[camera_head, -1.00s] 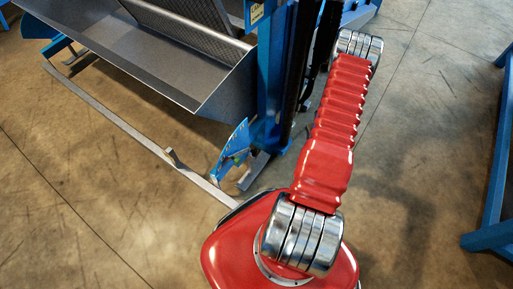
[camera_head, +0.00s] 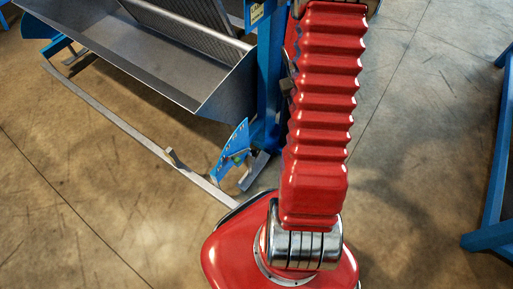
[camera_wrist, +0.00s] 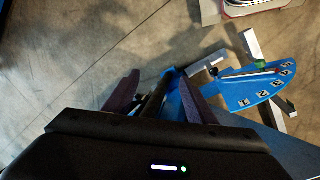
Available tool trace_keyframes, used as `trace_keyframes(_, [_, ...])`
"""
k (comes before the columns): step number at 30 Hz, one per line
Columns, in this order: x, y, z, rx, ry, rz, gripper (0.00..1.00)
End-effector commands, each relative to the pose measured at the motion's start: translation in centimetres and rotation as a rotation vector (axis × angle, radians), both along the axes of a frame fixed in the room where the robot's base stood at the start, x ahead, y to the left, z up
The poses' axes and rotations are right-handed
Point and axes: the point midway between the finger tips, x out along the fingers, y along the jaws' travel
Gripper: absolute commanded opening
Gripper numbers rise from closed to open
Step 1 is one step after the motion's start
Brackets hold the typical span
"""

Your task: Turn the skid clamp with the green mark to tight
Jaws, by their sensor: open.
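In the wrist view a blue fan-shaped plate (camera_wrist: 258,92) with numbered labels lies to the right of my gripper (camera_wrist: 160,82). A green mark (camera_wrist: 260,65) shows at its upper edge, beside a thin pale and red lever (camera_wrist: 247,74). In the head view the blue plate (camera_head: 231,148) stands at the foot of the blue post, near the skid rail; its lever is too small to read. My gripper is open, with its dark fingers apart and away from the lever. A blue bar of the frame passes behind the fingers. The head view does not show the gripper.
A grey metal trough (camera_head: 190,55) and a long skid rail (camera_head: 120,125) are at left in the head view. A blue post (camera_head: 268,90) stands beside my red arm. Another blue frame (camera_head: 492,200) is at the right edge. Floor between is clear.

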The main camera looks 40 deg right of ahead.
Motion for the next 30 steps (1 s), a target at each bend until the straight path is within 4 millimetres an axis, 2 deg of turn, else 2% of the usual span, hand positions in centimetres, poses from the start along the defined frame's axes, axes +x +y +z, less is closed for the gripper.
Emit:
trace_keyframes(1, [0.2,1.1,1.5,0.001,-0.003,0.005,0.51])
trace_keyframes(3, [0.1,2.6,3.1,0.008,-0.002,0.004,0.51])
trace_keyframes(12, [-0.4,9.4,9.6,0.041,-0.018,0.017,0.51])
trace_keyframes(21, [-1.6,16.2,15.0,0.075,-0.064,0.055,0.51])
trace_keyframes(30, [-3.1,22.5,19.5,0.107,-0.138,0.113,0.51])
